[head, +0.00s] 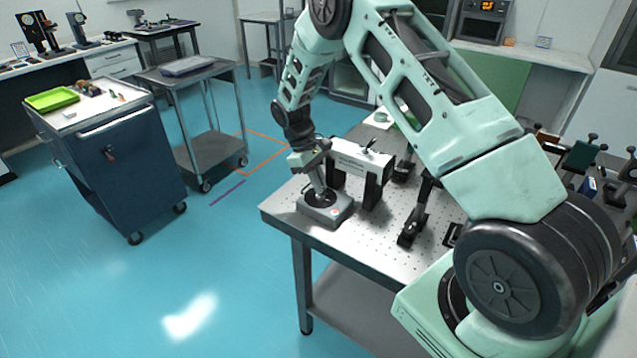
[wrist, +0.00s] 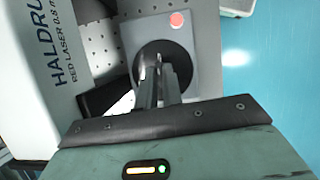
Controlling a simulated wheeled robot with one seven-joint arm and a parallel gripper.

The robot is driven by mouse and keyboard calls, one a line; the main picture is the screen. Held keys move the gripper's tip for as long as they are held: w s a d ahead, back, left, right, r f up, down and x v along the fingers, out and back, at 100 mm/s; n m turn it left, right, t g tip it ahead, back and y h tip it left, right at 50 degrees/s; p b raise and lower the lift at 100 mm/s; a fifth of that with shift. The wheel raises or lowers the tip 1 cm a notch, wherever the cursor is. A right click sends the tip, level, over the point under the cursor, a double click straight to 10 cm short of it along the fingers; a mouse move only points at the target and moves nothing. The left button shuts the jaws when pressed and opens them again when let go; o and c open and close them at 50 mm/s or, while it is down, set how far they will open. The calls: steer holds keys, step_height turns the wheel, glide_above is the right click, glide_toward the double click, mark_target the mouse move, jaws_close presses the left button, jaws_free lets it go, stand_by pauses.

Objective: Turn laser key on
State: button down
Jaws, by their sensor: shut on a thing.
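The laser key box (head: 338,213) is a small grey box at the front left corner of the optical table. In the wrist view the box (wrist: 205,60) has a red button (wrist: 176,19) and a round black dial. My gripper (head: 319,192) points down onto this dial. In the wrist view my gripper (wrist: 159,68) is shut on the small key at the dial's middle. The fingers mostly hide the key, and its turn angle cannot be told. The white laser housing (head: 362,160), on black supports, stands just behind the box; its lettering shows in the wrist view (wrist: 62,60).
The perforated optical table (head: 380,251) carries black optic mounts (head: 414,222) right of the laser. A blue tool cart (head: 125,160) and a grey trolley (head: 208,148) stand to the left. The blue floor left of the table is clear.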

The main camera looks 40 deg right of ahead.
steer(key=shift+m, duration=0.3)
stand_by(0.4)
steer(key=c, duration=1.6)
jaws_free()
steer(key=shift+o, duration=0.2)
steer(key=shift+w+r, duration=0.1)
steer(key=b+v, duration=0.3)
steer(key=v, duration=1.4)
steer(key=shift+d, duration=0.2)
steer(key=shift+r, duration=0.1)
